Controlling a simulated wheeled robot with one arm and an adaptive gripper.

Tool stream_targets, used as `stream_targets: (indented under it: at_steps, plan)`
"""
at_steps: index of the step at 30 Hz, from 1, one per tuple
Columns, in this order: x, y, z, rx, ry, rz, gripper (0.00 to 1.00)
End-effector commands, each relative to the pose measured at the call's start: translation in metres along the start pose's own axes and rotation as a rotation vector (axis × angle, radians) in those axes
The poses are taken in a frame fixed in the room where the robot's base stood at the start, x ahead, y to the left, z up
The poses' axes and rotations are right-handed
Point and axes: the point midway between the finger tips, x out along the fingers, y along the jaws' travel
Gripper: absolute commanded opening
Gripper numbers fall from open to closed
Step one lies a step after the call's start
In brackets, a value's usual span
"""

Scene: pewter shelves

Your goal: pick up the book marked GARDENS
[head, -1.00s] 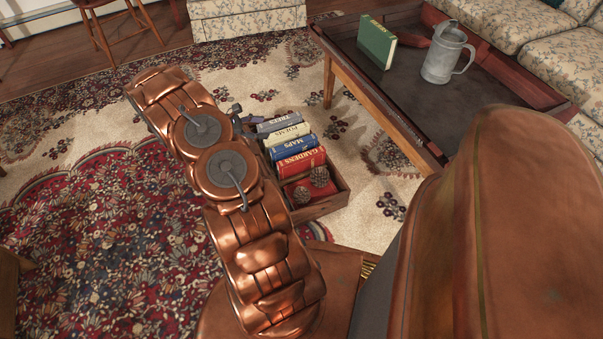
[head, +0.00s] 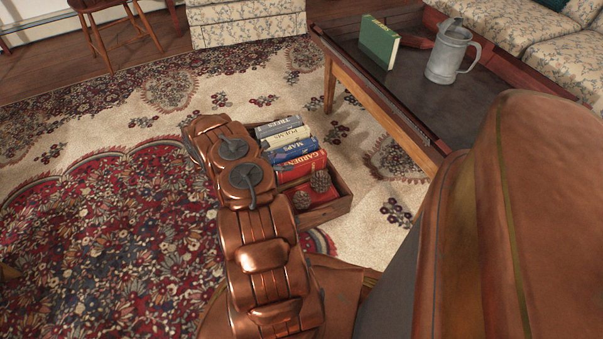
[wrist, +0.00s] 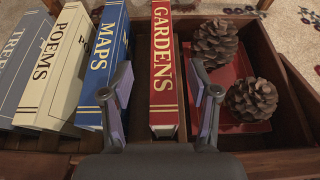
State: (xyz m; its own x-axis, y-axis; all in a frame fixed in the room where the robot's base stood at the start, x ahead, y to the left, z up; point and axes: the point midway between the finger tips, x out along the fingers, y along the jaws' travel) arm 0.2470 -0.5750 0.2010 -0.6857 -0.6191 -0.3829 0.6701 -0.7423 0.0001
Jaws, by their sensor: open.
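The red GARDENS book (wrist: 163,70) stands spine up in a wooden crate (head: 348,199). It also shows in the head view (head: 305,166), partly behind my arm. In the wrist view my gripper (wrist: 160,88) is open, with one finger on each side of the GARDENS spine. The left finger is in the gap by the blue MAPS book (wrist: 103,55). The right finger is over the edge of a flat red book. I cannot tell whether either finger touches GARDENS. The gripper is hidden behind my arm in the head view.
Cream POEMS (wrist: 57,65) and grey TREES (wrist: 22,65) stand left of MAPS. Pine cones (wrist: 252,98) lie on the flat red book (wrist: 228,125) at right. A coffee table (head: 400,120) with a green book (head: 379,42) and a metal tankard (head: 451,55) stands behind the crate.

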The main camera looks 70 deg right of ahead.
Motion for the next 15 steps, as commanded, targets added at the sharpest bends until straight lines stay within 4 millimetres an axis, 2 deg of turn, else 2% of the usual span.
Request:
stream_targets:
  at_steps: [6, 9, 15]
  plan:
    - [0.030, -0.004, -0.010, 0.001, 0.000, -0.003, 0.60]
    - [0.040, -0.004, -0.009, 0.002, 0.000, -0.003, 0.60]
    - [0.048, -0.003, -0.007, 0.001, 0.000, -0.001, 0.60]
